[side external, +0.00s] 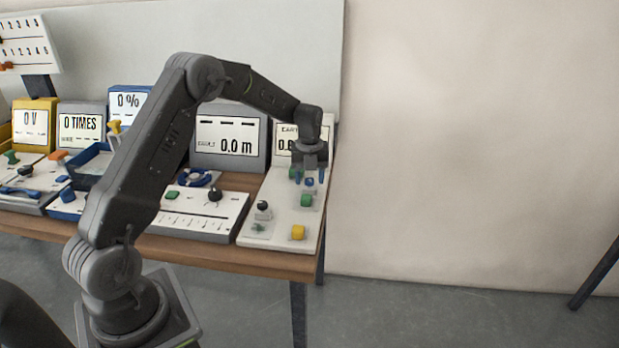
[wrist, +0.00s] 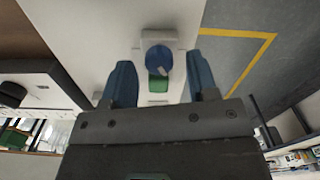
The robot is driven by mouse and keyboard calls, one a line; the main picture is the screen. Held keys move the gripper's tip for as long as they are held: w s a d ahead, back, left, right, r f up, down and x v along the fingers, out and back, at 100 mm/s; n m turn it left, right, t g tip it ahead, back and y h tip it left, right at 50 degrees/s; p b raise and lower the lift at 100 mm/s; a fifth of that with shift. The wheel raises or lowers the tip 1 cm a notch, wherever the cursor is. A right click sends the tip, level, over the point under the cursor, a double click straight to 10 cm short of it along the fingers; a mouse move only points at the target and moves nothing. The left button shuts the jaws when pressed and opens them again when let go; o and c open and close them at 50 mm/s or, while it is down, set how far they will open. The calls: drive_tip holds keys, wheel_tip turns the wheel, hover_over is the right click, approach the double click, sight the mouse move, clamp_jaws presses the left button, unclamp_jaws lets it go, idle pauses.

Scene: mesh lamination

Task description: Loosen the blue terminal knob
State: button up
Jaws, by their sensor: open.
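The blue terminal knob (wrist: 158,59) is a round blue cap on the white panel. In the side view the small blue knob (side external: 309,182) sits on the right-hand white board. My gripper (wrist: 159,64) is open, pointing down over this board, with one blue finger on each side of the knob. Gaps show between the fingers and the knob in the wrist view. In the side view my gripper (side external: 310,177) is directly above or around the knob. I cannot tell its exact height or whether it touches.
A display (side external: 284,142) stands behind. A slider panel (side external: 205,222) lies to the left. Right of the table is open floor.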

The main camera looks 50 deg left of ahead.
drive_tip(key=shift+f, duration=0.25)
drive_tip(key=c, duration=0.9)
